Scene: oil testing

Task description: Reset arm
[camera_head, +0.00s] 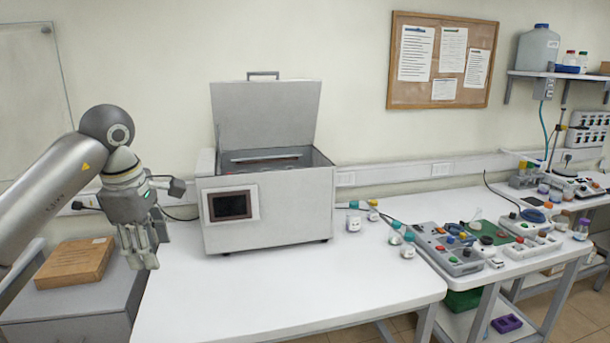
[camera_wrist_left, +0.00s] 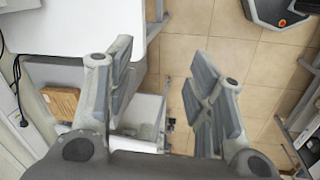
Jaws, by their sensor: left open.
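My left gripper (camera_head: 139,247) hangs at the left of the head view, pointing down beside the left end of the white table. In the left wrist view its two fingers (camera_wrist_left: 165,100) stand apart with nothing between them, above the floor and a white drawer or cabinet. The left arm comes in from the left edge and bends at a dark round joint. My right gripper is not in view.
A white testing machine (camera_head: 285,208) with its lid raised stands on the white table (camera_head: 290,287), right of the gripper. A cardboard box (camera_head: 75,264) lies on a grey cabinet below. Several small bottles (camera_head: 353,221) and control boxes (camera_head: 447,250) stand farther right. The table front is clear.

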